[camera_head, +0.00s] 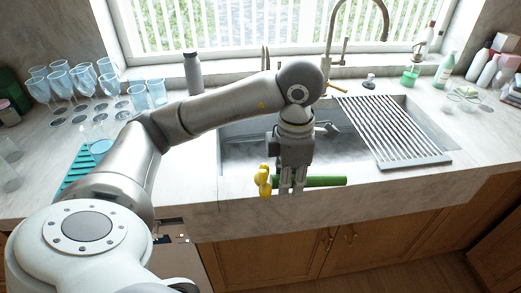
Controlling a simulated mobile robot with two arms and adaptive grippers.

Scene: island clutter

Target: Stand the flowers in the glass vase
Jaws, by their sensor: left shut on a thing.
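My left gripper (291,188) points down in front of the sink's front edge. It is shut on the flowers, which lie sideways across its fingers. Their yellow heads (263,180) stick out to the left and the green stem (325,181) to the right. A clear glass vessel (99,146) stands on the counter at the left, partly behind my left arm. Another clear glass (9,176) is at the left edge. I cannot tell which of them is the vase. My right gripper is out of view.
Several blue-tinted glasses (60,82) stand at the back left near a grey bottle (193,73). A teal mat (77,173) lies below the left vessel. The sink has a slatted rack (393,130) and a tall faucet (331,45). Bottles (487,70) stand at the right.

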